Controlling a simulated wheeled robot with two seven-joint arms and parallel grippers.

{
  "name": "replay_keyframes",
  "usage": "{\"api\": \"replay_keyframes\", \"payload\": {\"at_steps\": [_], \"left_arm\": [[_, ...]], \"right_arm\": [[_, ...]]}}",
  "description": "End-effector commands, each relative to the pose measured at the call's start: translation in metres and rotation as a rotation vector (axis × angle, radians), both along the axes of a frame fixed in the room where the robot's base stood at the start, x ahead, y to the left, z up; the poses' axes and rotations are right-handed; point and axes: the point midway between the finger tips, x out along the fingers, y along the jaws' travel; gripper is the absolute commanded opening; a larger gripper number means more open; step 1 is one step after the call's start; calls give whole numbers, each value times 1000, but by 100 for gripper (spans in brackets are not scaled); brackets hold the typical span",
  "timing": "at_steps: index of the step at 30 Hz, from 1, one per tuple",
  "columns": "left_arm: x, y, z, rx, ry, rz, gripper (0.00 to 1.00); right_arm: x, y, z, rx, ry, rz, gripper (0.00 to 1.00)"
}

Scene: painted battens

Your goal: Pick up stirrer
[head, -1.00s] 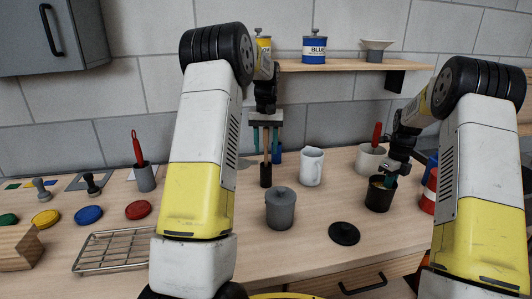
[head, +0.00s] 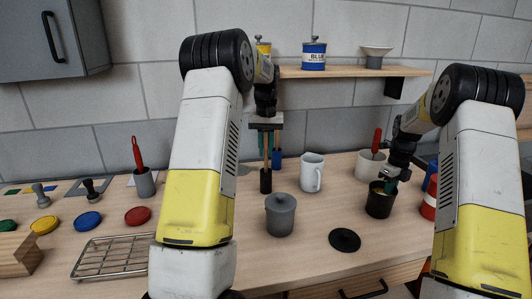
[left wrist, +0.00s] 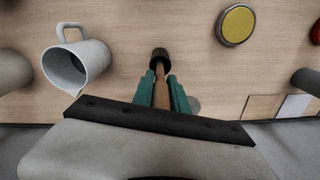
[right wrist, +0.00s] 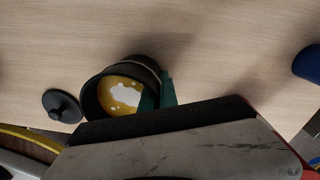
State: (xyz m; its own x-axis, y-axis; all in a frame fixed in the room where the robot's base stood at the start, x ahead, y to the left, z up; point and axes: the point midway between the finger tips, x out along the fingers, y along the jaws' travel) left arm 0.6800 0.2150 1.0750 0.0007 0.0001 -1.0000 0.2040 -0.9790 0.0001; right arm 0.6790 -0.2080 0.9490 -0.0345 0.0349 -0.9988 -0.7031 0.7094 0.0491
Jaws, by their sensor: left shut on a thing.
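The stirrer (head: 267,153) is a thin wooden stick, upright, with a dark cylinder (head: 266,181) round its lower end. I cannot tell whether that cylinder is its head or a holder. My left gripper (head: 266,148) points down and is shut on the stick; the stick also shows between the teal fingers in the left wrist view (left wrist: 160,88). My right gripper (right wrist: 160,95) has one finger inside and one outside the rim of a black pot (right wrist: 91,98) and seems shut on that wall. Yellow paint (right wrist: 120,95) is in the pot.
A white mug (head: 312,174) and a lidded grey pot (head: 280,215) stand close to the stirrer. A black lid (head: 344,240) lies on the table. A wire rack (head: 112,254) and coloured discs (head: 88,214) lie left.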

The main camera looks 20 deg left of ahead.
Motion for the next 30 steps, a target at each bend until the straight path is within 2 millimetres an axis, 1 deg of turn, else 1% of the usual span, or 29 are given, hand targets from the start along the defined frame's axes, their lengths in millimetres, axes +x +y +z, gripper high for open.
{"api": "replay_keyframes", "payload": {"at_steps": [8,25,27,30], "left_arm": [[0,0,29,0,-2,-1,0],[0,0,113,0,-2,0,0],[-7,13,111,1,2,4,0],[-14,26,110,0,1,4,0]], "right_arm": [[0,0,0,0,0,0,0],[0,0,0,0,0,0,0],[0,0,0,0,0,0,0],[0,0,0,0,0,0,0]]}}
